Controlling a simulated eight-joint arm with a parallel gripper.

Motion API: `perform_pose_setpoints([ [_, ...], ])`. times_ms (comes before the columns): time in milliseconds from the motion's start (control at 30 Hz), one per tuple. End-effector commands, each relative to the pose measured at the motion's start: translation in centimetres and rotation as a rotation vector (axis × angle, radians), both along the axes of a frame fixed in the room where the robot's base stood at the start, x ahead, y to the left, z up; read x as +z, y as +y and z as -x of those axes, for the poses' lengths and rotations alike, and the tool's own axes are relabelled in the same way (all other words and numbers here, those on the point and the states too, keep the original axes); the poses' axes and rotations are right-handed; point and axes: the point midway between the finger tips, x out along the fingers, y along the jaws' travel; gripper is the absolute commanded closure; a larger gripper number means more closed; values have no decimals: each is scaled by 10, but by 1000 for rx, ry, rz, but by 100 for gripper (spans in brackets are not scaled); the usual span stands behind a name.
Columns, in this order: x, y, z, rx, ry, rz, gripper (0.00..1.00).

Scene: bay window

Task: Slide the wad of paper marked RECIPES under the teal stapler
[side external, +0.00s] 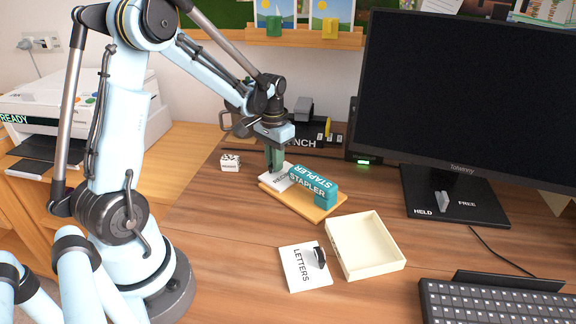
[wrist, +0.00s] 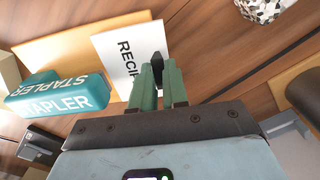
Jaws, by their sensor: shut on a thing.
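The white wad of paper marked RECIPES (side external: 274,182) lies over one end of a yellow wooden board, beside the teal stapler (side external: 316,186) on that board. In the wrist view the wad (wrist: 112,48) has its near edge close to the stapler (wrist: 62,94); I cannot tell whether any of it is under the stapler. My gripper (side external: 276,168) points down at the wad's outer end. Its green fingers (wrist: 160,72) are shut on the wad's black clip (wrist: 157,60). The fingers hide part of the lettering.
The board (side external: 325,210) carries the stapler. A white wad marked LETTERS (side external: 297,273) and an empty cream tray (side external: 388,268) are in front. A small patterned block (side external: 230,163) stands left, a black punch (side external: 310,140) behind. A monitor (side external: 460,100) and keyboard (side external: 495,305) are right.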

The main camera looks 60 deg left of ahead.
Motion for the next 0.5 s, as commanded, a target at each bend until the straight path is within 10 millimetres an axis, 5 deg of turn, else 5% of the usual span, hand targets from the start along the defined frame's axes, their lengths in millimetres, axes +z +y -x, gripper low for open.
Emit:
perform_pose_setpoints([
  [500,0,-14,-3,-1,0,0,100],
])
